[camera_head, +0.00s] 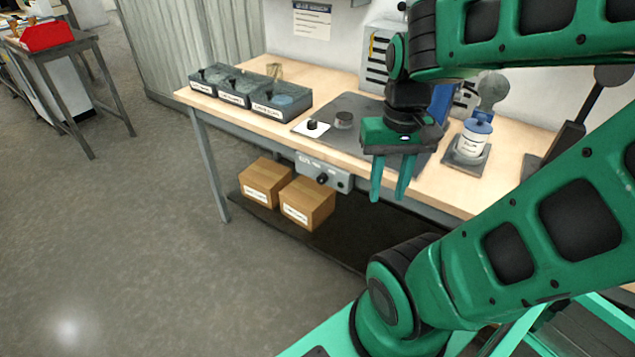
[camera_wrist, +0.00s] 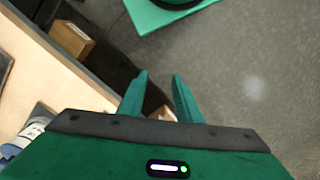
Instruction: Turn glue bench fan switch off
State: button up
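A grey control box (camera_head: 324,173) is fixed under the front edge of the wooden bench. It carries a black rotary knob (camera_head: 321,179), and its lettering is too small to read for certain. The knob's setting cannot be told. My gripper (camera_head: 389,194) is in front of the bench edge, to the right of the box, with its fingers pointing down. The two green fingers stand apart with nothing between them, and the wrist view shows the same empty gap (camera_wrist: 160,92). I cannot make out the control box in the wrist view.
On the bench (camera_head: 228,105) are a row of labelled grey bins (camera_head: 245,93), a dark mat (camera_head: 358,109) and a blue-lidded jar (camera_head: 474,137). Two cardboard boxes (camera_head: 307,203) sit on the lower shelf. A red bin (camera_head: 45,36) is far left. The floor in front is clear.

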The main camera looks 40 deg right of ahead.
jog(key=o, duration=0.3)
jog(key=shift+s+r, duration=0.1)
jog(key=shift+s, duration=0.15)
jog(key=t+h, duration=0.5)
jog(key=h, duration=1.2)
send_near(319, 181)
jog(key=x, duration=0.8)
jog(key=shift+d, duration=0.15)
